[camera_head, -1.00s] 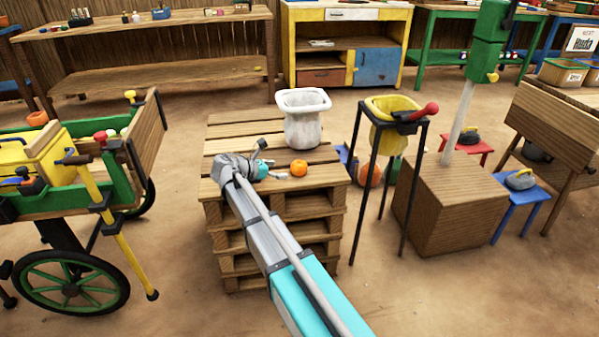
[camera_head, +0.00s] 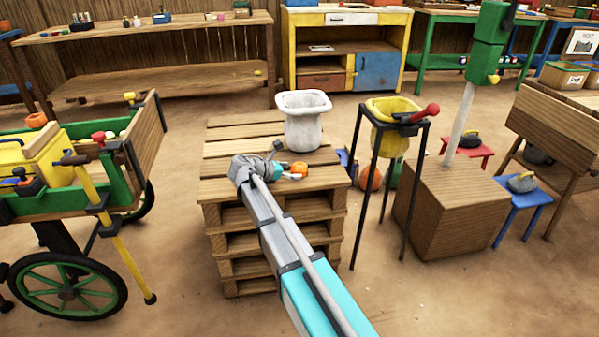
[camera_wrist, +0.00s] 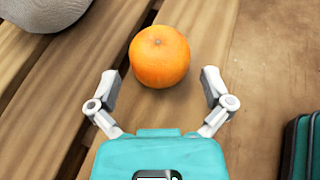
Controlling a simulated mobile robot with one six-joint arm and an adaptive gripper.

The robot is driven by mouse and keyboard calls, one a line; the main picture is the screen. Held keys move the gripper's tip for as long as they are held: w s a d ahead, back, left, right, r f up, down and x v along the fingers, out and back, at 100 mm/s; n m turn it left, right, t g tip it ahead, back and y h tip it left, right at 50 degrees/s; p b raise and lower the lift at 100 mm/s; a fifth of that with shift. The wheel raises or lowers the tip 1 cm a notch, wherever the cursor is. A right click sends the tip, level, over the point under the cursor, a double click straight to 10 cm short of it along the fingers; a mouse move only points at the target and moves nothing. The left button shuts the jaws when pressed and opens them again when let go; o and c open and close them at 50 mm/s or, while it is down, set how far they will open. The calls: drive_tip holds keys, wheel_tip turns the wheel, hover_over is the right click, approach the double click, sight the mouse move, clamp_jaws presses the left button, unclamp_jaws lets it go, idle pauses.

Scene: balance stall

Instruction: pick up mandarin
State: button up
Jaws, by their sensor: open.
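The mandarin (camera_head: 299,168) is a small orange fruit lying on the top of the wooden pallet stack (camera_head: 225,166). In the wrist view the mandarin (camera_wrist: 159,56) sits at upper middle, just ahead of and between the two fingers. My gripper (camera_wrist: 161,82) is open and empty, with one finger on each side of the near part of the fruit; I see no contact. In the head view my gripper (camera_head: 289,172) is right beside the mandarin and covers part of it.
A white sack-like container (camera_head: 303,128) stands on the pallets behind the mandarin; its rounded edge (camera_wrist: 42,10) shows at upper left in the wrist view. A yellow bucket in a black stand (camera_head: 395,110) is to the right. A green cart (camera_head: 85,190) stands left.

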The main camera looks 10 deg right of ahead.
sight(292, 170)
drive_tip(key=shift+b+x, duration=0.4)
drive_tip(key=shift+x, duration=1.1)
drive_tip(key=shift+r, duration=0.1)
drive_tip(key=c, duration=1)
